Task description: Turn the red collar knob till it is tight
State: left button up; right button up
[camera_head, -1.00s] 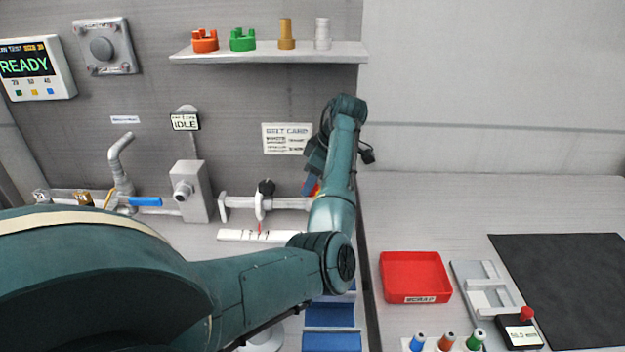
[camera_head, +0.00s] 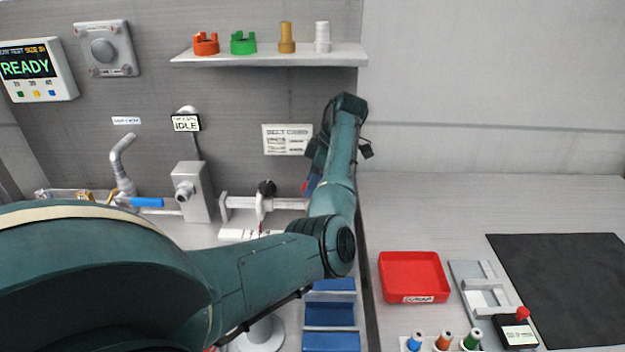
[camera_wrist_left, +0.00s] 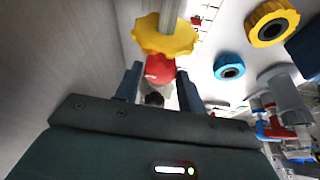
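In the left wrist view a red collar knob (camera_wrist_left: 160,68) sits on a pale pipe, just below a yellow scalloped ring (camera_wrist_left: 165,36). My left gripper (camera_wrist_left: 160,77) has one finger on each side of the red collar, with narrow gaps showing, so it looks open; contact cannot be made out. In the head view a small red patch (camera_head: 304,187), probably the collar, shows beside my left wrist at the right end of the white pipe (camera_head: 290,203). My arm hides most of that spot and the left fingertips. My right gripper is not in view.
A blue ring (camera_wrist_left: 229,66) and another yellow ring (camera_wrist_left: 271,22) lie to the right in the wrist view. The head view shows a shelf (camera_head: 345,56) with fittings, a READY screen (camera_head: 28,66), an IDLE display (camera_head: 186,123) and a red scrap tray (camera_head: 413,277).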

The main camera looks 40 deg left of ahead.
pick_arm(q)
jog(key=o, duration=0.4)
jog(key=shift+r, duration=0.15)
jog(key=shift+w+d+r, duration=0.15)
jog(key=shift+r, duration=0.15)
jog(key=shift+w+d+r+b, duration=0.65)
jog(key=shift+w+d, duration=0.65)
jog(key=shift+d, duration=0.55)
jog(key=shift+w+d+r+b, duration=0.55)
jog(key=shift+w+d, duration=0.7)
jog(key=shift+d, duration=0.6)
jog(key=shift+w+d+r+b, duration=0.65)
jog(key=shift+w+d, duration=0.65)
jog(key=shift+d, duration=0.55)
